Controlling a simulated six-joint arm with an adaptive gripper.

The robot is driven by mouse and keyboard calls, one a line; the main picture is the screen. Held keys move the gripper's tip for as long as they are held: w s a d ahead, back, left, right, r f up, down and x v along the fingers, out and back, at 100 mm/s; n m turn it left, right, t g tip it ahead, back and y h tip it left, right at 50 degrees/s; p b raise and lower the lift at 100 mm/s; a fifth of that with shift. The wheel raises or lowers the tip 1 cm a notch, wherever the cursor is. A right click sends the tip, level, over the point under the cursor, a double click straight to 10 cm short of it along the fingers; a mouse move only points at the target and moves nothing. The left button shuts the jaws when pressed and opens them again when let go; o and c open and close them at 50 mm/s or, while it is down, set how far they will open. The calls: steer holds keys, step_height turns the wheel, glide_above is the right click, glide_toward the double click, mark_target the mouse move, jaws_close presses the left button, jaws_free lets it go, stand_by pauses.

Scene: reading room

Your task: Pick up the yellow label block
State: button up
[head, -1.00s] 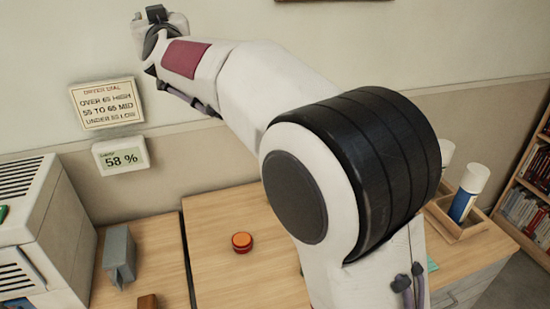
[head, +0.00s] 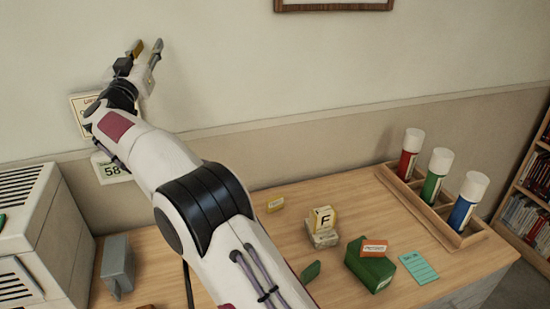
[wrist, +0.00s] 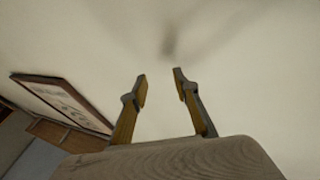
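My gripper (head: 148,50) is raised high in front of the wall at the upper left, far from the blocks. Its two fingers are apart with nothing between them, as the wrist view also shows (wrist: 160,76). The wrist view faces the wall and shows no block.
A green box (head: 366,265) with an orange labelled block (head: 374,247) on top and a teal card (head: 419,268) lie at the right. A wooden rack (head: 469,238) holds red, green and blue tubes. A grey block (head: 117,262) and a white cabinet (head: 35,225) stand left.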

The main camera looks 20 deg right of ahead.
steer(key=f+m+g+h, duration=0.1)
steer(key=f, duration=0.2)
steer(key=f+m+g+h, duration=0.1)
steer(key=f, duration=0.3)
steer(key=d+f+m+g+h, duration=0.1)
steer(key=f+h, duration=0.1)
steer(key=f, duration=0.1)
steer(key=shift+w+f, duration=0.1)
steer(key=shift+f, duration=0.05)
steer(key=m+g+h, duration=0.2)
steer(key=m+g, duration=0.7)
steer(key=g, duration=0.5)
glide_toward(272, 199)
steer(key=x, duration=0.2)
steer(key=shift+d+f, duration=0.15)
steer(key=shift+d, duration=0.2)
steer(key=shift+d, duration=0.1)
steer(key=shift+x, duration=1.2)
steer(key=shift+x, duration=2.6)
